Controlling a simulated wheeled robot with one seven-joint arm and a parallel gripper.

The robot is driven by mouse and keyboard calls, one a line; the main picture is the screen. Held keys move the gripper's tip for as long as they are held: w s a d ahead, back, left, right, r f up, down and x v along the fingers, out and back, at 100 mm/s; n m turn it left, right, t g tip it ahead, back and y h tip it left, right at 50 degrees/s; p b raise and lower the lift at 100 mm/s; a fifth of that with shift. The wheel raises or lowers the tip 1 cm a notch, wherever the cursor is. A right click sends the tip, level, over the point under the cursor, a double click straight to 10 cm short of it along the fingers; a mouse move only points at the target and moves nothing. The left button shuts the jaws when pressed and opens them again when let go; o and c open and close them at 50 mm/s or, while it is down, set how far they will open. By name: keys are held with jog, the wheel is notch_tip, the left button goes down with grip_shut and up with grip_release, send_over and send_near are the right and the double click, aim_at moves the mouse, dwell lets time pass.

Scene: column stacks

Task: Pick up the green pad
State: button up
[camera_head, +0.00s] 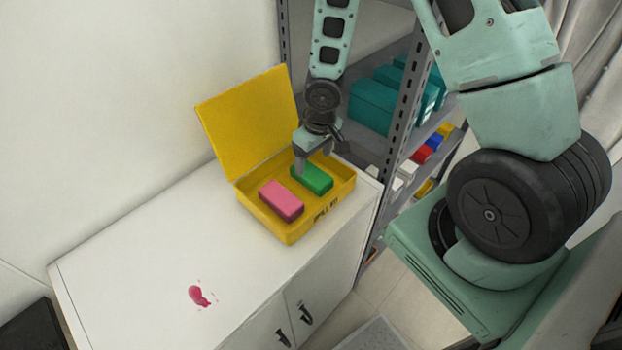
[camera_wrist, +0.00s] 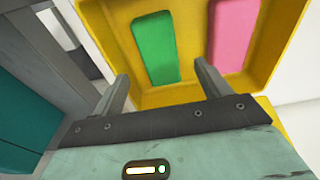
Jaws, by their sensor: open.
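The green pad (camera_head: 312,178) lies in an open yellow box (camera_head: 289,235) on the white cabinet top. A pink pad (camera_head: 281,200) lies beside it in the same box, nearer the front left. My gripper (camera_head: 318,163) is over the box close to the green pad, pointing down. In the wrist view, my gripper (camera_wrist: 163,88) is open with nothing between its fingers. There the green pad (camera_wrist: 155,52) shows beyond the fingertips, and the pink pad (camera_wrist: 233,33) is to its right. Whether the fingertips touch anything is not clear.
The box lid (camera_head: 247,122) stands open at the back left. A metal shelf rack (camera_head: 403,130) with teal bins (camera_head: 373,104) stands close on the right. A pink spill (camera_head: 199,296) marks the white cabinet top (camera_head: 140,262), which is otherwise clear in front.

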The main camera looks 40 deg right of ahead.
aim_at(311, 172)
jog(key=shift+w+f, duration=0.25)
jog(key=shift+f, duration=1.45)
jog(key=shift+w+f, duration=0.2)
jog(key=shift+f, duration=1.45)
jog(key=c, duration=1.1)
